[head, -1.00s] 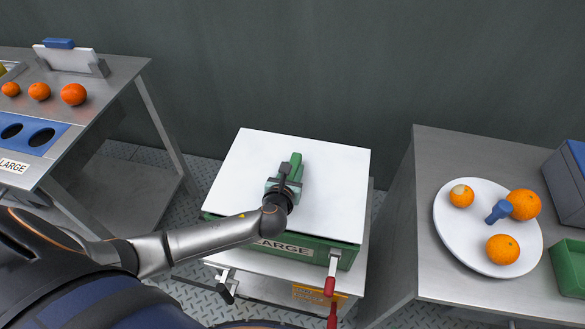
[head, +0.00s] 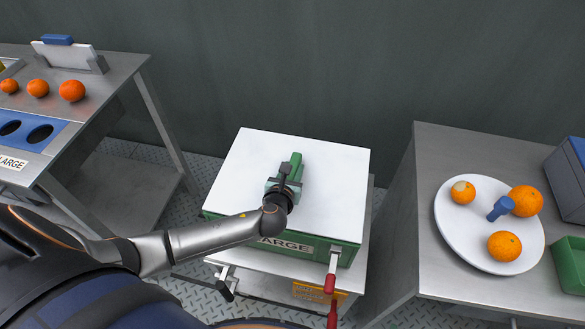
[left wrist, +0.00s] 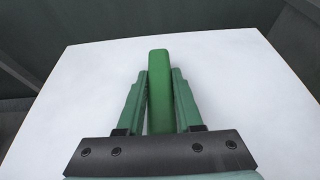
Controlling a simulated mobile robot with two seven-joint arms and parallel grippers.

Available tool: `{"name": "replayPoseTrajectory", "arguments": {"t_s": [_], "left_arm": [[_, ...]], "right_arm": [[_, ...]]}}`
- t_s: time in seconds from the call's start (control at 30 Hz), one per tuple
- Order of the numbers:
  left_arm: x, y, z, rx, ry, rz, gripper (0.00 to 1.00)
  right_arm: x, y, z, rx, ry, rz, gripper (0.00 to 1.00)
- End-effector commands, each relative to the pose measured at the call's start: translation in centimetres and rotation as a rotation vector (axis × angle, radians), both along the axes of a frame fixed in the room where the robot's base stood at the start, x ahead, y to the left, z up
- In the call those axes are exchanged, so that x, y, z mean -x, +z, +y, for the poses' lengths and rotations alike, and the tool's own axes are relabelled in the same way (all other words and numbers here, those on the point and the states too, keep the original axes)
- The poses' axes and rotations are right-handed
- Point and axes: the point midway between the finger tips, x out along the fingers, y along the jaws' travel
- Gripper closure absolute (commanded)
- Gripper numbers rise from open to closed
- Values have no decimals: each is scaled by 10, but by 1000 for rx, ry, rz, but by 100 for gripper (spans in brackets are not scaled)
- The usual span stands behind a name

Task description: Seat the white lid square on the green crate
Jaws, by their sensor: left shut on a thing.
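The white lid (head: 325,170) lies over the top of the green crate (head: 346,257), which carries a label reading LARGE and stands on a metal stand. The lid covers the crate's opening and its edges look roughly in line with the crate; whether it is fully down all round I cannot tell. My left gripper (head: 287,175) is shut on the lid's green handle (head: 296,161) near the lid's middle. The left wrist view shows the handle (left wrist: 160,85) between both fingers, with the white lid (left wrist: 240,75) spread out below. My right gripper is not in view.
Red-handled clamps (head: 331,284) sit at the stand's front. A steel table (head: 440,150) at right holds a white plate (head: 470,243) with oranges and a blue-handled tool (head: 500,208). A sorting table (head: 110,75) with oranges (head: 72,90) stands at left.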

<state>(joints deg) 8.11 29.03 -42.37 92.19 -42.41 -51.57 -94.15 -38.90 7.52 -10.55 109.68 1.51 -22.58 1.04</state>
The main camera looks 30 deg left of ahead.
Motion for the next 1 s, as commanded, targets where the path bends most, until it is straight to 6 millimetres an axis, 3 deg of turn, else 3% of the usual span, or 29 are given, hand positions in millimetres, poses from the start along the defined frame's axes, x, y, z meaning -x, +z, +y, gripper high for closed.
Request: {"name": "replayPoseTrajectory", "arguments": {"t_s": [0.33,0.37,0.67,1.0], "left_arm": [[-1,-8,0,1,-1,-3,100],[-1,-7,0,1,-1,-3,63],[0,-8,0,1,0,-1,30],[5,-7,-1,1,0,2,30]], "right_arm": [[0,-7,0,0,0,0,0],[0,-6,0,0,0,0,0],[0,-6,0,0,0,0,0],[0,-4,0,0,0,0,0]]}}
